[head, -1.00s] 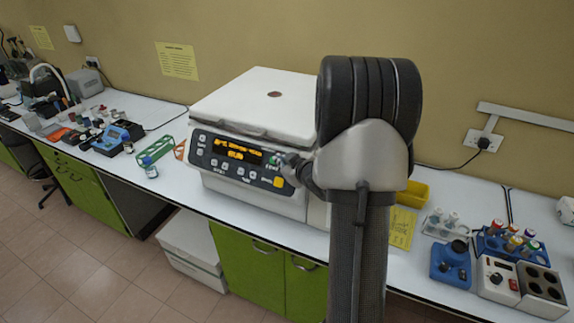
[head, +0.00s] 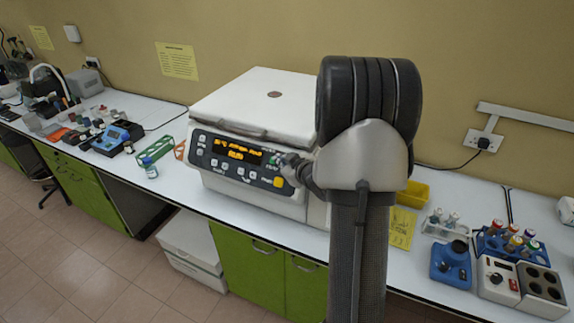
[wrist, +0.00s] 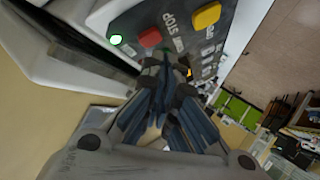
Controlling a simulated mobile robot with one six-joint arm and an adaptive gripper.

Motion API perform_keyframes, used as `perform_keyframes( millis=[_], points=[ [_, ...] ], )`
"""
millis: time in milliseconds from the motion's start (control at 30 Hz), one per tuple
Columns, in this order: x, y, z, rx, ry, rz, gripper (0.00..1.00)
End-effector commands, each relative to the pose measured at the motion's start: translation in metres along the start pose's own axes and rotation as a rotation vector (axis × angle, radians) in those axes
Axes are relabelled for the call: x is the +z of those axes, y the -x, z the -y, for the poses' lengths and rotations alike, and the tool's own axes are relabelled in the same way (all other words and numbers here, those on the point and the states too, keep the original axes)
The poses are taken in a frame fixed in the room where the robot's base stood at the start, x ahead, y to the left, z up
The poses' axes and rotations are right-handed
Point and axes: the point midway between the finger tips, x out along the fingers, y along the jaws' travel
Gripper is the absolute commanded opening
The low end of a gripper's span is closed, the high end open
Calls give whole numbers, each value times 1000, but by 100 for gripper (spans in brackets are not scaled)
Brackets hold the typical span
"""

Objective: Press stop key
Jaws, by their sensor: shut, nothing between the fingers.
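The white centrifuge-like machine (head: 255,100) stands on the bench with its lid closed and a dark sloped control panel (head: 215,170) at its front. Its display (head: 236,152) is lit with orange text. In the wrist view a red key (wrist: 149,37) sits beside the word STOP, between a lit green key (wrist: 116,39) and a yellow key (wrist: 207,16). The yellow key also shows in the head view (head: 278,182). My gripper (wrist: 168,72) is shut and empty, its tips close to the panel just below the red key. I cannot tell whether they touch the panel. The gripper (head: 289,166) hides the red key in the head view.
A green rack (head: 157,148) and a small bottle (head: 151,169) stand left of the machine. A yellow bin (head: 415,191), a blue tube rack (head: 492,244) and small devices stand to the right. The wall is close behind the bench.

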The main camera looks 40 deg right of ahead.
Motion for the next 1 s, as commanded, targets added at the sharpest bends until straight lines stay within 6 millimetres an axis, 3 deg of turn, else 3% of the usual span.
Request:
perform_keyframes(
  millis=[1000],
  points=[
    [6,-9,-7,1,0,0,0]
  ],
)
